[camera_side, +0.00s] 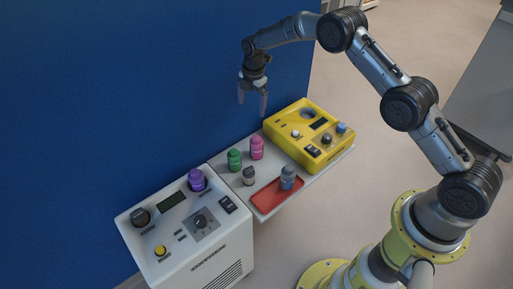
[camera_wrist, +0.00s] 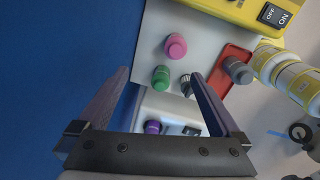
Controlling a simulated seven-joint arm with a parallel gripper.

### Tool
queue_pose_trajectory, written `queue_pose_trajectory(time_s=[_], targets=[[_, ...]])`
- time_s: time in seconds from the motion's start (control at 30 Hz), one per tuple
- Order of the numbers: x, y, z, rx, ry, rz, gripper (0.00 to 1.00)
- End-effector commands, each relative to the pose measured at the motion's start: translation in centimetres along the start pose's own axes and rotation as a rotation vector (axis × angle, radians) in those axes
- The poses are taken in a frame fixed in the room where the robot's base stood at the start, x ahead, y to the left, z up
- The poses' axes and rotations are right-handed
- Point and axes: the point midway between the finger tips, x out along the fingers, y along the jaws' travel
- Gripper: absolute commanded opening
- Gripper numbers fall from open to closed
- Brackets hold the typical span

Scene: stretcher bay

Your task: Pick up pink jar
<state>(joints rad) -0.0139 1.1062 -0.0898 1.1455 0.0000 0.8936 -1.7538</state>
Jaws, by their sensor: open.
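The pink jar (camera_side: 257,148) stands upright on a pale grey shelf (camera_side: 235,187), just right of a green jar (camera_side: 234,160) in the side view. In the wrist view the pink jar (camera_wrist: 175,46) is beyond my fingertips, with the green jar (camera_wrist: 160,77) nearer to me. My gripper (camera_side: 252,103) is open and empty, well above the shelf and close to the blue wall. Its two fingers also show in the wrist view (camera_wrist: 160,75), apart, with nothing held between them.
A red tray (camera_side: 270,200) holds a blue-grey jar (camera_side: 288,177). A yellow device (camera_side: 280,121) sits at the right. A white machine (camera_side: 235,235) with a purple jar (camera_side: 197,180) is at the left. The blue wall (camera_side: 120,90) stands behind.

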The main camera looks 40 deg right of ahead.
Motion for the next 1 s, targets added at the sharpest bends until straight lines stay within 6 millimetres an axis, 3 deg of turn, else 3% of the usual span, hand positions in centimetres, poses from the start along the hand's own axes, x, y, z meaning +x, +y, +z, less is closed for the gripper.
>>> queue_pose_trajectory(time_s=[0.03, 0.1, 0.6, 1.0], targets=[[2.1, -0.7, -0.2, 0.0, 0.006, -0.031, 1.0], [3.8, -1.6, -0.4, 0.0, 0.011, -0.061, 1.0], [11.9, -3.0, -0.6, 0.0, 0.016, -0.086, 1.0], [15.5, -3.4, -0.6, 0.001, 0.016, -0.087, 1.0]])
